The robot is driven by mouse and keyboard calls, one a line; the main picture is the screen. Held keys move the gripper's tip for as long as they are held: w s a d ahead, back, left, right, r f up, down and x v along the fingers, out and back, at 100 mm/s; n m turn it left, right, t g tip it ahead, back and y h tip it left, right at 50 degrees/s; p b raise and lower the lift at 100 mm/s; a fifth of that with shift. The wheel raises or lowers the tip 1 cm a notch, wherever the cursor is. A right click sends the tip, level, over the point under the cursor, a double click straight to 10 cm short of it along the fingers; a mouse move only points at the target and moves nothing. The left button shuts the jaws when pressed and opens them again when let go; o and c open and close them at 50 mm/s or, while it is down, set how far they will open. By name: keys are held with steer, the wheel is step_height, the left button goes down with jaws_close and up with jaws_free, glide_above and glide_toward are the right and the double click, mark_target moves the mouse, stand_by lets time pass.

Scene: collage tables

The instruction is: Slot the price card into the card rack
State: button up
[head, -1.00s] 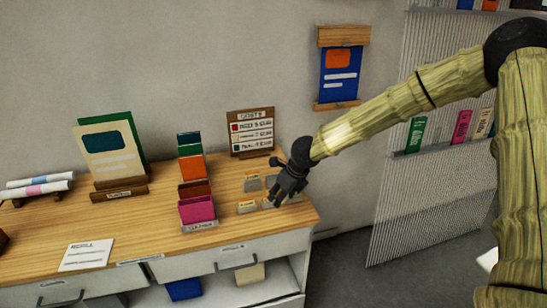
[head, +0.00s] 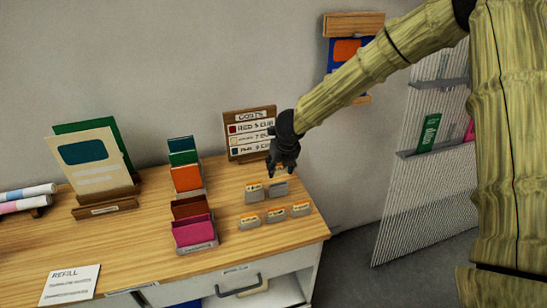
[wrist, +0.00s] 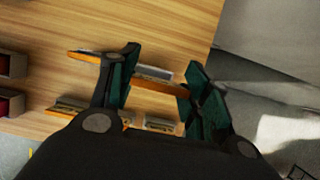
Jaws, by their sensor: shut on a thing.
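The price card (wrist: 160,87) shows as a thin orange-edged strip between the fingers in the wrist view. My gripper (head: 284,174) is shut on it, pointing down. The apparent card rack is a group of small grey holders on the tabletop, in two rows. The back right holder (head: 278,188) shows a grey face with no orange top, just below my fingers; it also shows in the wrist view (wrist: 153,72). The back left holder (head: 254,192) and the front ones (head: 276,215) carry orange-topped cards. Contact between card and holder cannot be told.
A costs board (head: 249,135) stands close behind my gripper. A stepped rack of coloured cards (head: 193,205) stands to the left. A cream and green display (head: 90,165) and a refill sheet (head: 70,286) lie farther left. The table's right edge is near.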

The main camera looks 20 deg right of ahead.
mark_target(280, 174)
steer(key=shift+w, duration=0.15)
steer(key=shift+a+f+b, duration=0.1)
steer(key=shift+f+b, duration=0.2)
steer(key=shift+b, duration=0.15)
steer(key=shift+w+a+f+b, duration=0.1)
steer(key=shift+f+b, duration=0.35)
steer(key=shift+f, duration=0.15)
steer(key=shift+f+b, duration=0.85)
steer(key=shift+f, duration=0.15)
steer(key=shift+f, duration=0.15)
steer(key=shift+f+b, duration=0.3)
steer(key=shift+f, duration=0.15)
steer(key=shift+f, duration=0.15)
